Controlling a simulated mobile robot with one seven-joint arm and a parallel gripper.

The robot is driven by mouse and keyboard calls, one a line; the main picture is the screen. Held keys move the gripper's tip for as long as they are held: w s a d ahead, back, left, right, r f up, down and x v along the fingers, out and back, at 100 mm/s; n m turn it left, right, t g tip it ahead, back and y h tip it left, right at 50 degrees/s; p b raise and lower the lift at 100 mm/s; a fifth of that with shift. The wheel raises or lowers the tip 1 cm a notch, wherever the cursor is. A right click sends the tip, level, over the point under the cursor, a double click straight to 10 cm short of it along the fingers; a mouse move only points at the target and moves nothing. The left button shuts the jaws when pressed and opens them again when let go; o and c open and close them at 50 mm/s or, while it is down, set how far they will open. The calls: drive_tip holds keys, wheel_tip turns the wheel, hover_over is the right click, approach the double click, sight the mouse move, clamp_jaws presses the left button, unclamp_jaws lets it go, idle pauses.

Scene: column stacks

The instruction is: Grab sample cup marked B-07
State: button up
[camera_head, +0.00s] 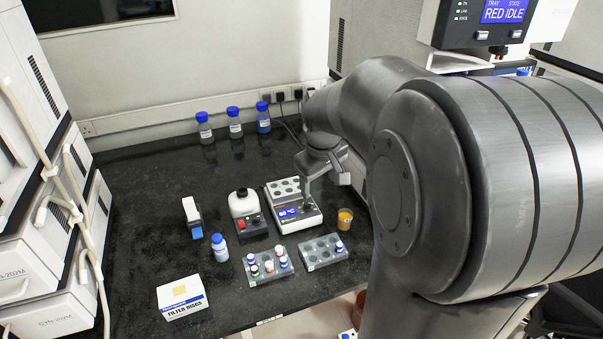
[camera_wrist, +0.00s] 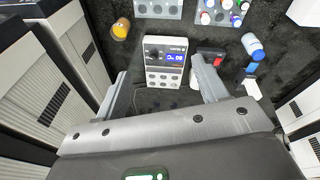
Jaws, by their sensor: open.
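Several small capped sample cups with white, red, green and blue tops stand in a clear rack (camera_head: 257,284); the rack also shows at the top of the wrist view (camera_wrist: 207,18). Their markings are too small to read, so I cannot tell which is B-07. A beaker of amber liquid (camera_head: 344,219) stands farther right, also in the wrist view (camera_wrist: 121,29). My gripper (camera_wrist: 163,85) is open with nothing between its fingers. In the head view it hangs above the heater block (camera_head: 297,221), behind the cup rack and apart from it.
An empty-looking rack (camera_head: 323,253) stands right of the cup rack. Several blue-capped bottles line the back wall. The bench's left middle is clear.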

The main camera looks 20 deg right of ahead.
drive_tip(key=w+d+f+n+g, duration=0.1)
drive_tip(key=w+d+f, duration=0.4)
drive_tip(key=d+f, duration=0.1)
drive_tip(key=n+g+y, duration=0.1)
approach(345, 220)
drive_tip(key=w+d, duration=0.1)
drive_tip(key=w, duration=0.1)
wheel_tip(345, 220, down, 5)
drive_tip(key=shift+w+d+f, duration=0.1)
drive_tip(key=shift+d+f, duration=0.05)
drive_tip(key=shift+f, duration=3.15)
drive_tip(key=c, duration=1.1)
